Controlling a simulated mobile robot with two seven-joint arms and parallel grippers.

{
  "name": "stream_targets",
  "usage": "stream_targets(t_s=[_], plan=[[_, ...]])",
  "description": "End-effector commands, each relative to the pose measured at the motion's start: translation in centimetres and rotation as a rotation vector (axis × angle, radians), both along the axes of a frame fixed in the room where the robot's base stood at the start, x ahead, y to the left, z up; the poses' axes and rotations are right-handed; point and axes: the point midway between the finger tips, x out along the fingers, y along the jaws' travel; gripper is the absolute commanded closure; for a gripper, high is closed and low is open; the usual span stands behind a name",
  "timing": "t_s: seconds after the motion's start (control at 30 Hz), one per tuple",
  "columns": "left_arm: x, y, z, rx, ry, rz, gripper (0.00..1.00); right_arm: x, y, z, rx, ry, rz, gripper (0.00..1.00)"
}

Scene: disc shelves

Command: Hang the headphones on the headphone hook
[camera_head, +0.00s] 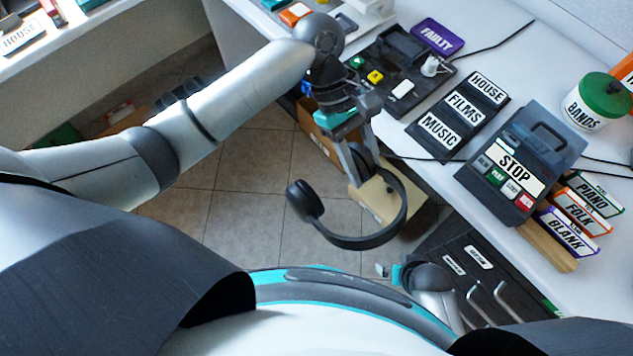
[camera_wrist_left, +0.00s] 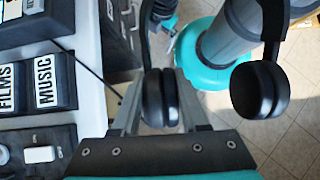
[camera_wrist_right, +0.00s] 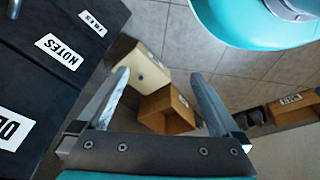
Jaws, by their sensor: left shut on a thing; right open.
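The black headphones (camera_head: 365,241) hang in the air in front of the desk, with the headband curving down and the free ear cup (camera_head: 304,200) to the left. My left gripper (camera_head: 362,168) is shut on the other ear cup. In the left wrist view, that ear cup (camera_wrist_left: 160,98) sits between the two fingers, and the free cup (camera_wrist_left: 258,90) is to the right. My right gripper (camera_wrist_right: 158,88) is open and empty, low beside the dark drawer cabinet (camera_wrist_right: 60,60). In the head view, the right gripper (camera_head: 390,271) is small and partly hidden. I cannot make out the headphone hook in any view.
The white desk (camera_head: 400,150) holds a black device with a STOP label (camera_head: 515,165), label blocks (camera_head: 460,112) and a green-lidded jar (camera_head: 598,103). A drawer cabinet with metal handles (camera_head: 510,297) stands below. Wooden boxes (camera_wrist_right: 166,110) stand on the tiled floor.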

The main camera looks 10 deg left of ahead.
Motion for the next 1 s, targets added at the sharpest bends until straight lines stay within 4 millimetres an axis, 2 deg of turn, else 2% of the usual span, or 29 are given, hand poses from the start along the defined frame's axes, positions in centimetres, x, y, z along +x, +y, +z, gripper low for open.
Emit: stream_targets(t_s=[0.03, 0.23, 0.43, 0.57, 0.7, 0.8, 1.0], plan=[[0.4, -0.2, -1.8, -0.043, 0.039, 0.115, 1.00, 1.0, 0.1, -0.3, 0.003, -0.018, -0.002, 0.00], [2.4, -0.5, -4.9, -0.240, 0.115, 0.547, 1.00, 3.4, 0.5, 2.0, 0.009, -0.060, -0.006, 0.00], [4.2, 0.7, -8.4, -0.411, 0.114, 0.872, 1.00, 4.5, 0.6, 4.2, 0.014, -0.095, -0.009, 0.00], [5.2, 2.1, -11.3, -0.522, 0.087, 1.066, 1.00, 4.9, 0.7, 5.6, 0.016, -0.116, -0.011, 0.00], [5.9, 4.5, -15.5, -0.639, 0.033, 1.275, 1.00, 5.0, 0.6, 7.3, 0.018, -0.144, -0.013, 0.00], [6.1, 6.1, -17.7, -0.702, -0.011, 1.381, 1.00, 4.8, 0.6, 8.4, 0.020, -0.156, -0.014, 0.00], [6.0, 8.1, -20.5, -0.776, -0.067, 1.494, 1.00, 4.5, 0.5, 9.8, 0.021, -0.172, -0.015, 0.00]])
